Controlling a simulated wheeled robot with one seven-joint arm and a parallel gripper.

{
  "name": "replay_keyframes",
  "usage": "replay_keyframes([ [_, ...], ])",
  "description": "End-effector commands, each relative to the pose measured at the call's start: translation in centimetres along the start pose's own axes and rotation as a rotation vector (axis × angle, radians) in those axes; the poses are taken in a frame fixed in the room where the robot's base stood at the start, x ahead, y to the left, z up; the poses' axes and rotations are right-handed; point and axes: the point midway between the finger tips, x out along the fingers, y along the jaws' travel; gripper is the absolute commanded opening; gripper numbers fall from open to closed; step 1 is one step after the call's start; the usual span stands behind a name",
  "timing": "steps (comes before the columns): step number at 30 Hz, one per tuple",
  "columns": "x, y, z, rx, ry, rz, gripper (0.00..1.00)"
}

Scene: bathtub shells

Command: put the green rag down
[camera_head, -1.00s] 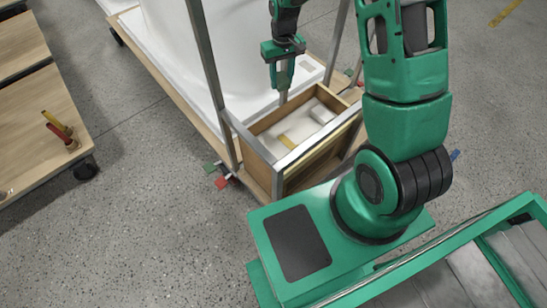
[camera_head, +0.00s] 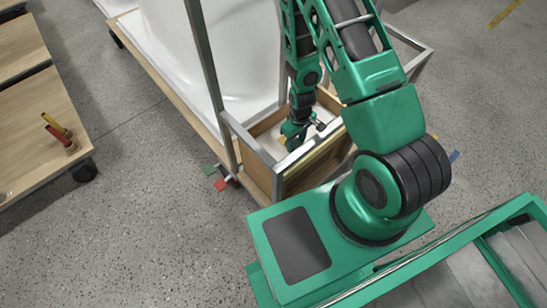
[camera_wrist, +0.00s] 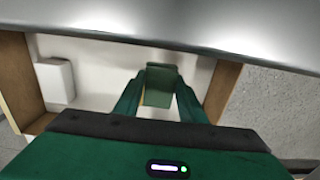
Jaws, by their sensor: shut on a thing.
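The green rag (camera_wrist: 160,78) shows in the wrist view as a small dark green piece between my fingertips. My gripper (camera_wrist: 159,98) is shut on it, over the pale floor of the wooden tray. In the head view my gripper (camera_head: 293,134) is down inside the wooden tray (camera_head: 262,172). The arm hides much of the tray's inside, and I cannot make out the rag there. I cannot tell whether the rag touches the tray floor.
A white block (camera_wrist: 56,80) lies in the tray, left of my gripper. A grey metal bar (camera_wrist: 200,36) crosses the wrist view's top. A white bathtub shell (camera_head: 215,50) stands behind the tray. A wooden cart (camera_head: 40,130) with yellow and red-handled tools is at left.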

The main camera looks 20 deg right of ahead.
Motion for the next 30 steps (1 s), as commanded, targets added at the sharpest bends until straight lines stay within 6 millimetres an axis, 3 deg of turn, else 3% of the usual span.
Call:
replay_keyframes([
  [6,2.7,-3.6,-2.6,-0.005,-0.001,0.0,0.04],
  [12,4.4,-5.9,-4.4,-0.003,0.001,0.001,0.04],
  [20,5.5,-6.5,-4.8,0.001,-0.001,0.001,0.04],
  [30,8.9,-6.5,-4.9,0.0,0.0,0.001,0.04],
])
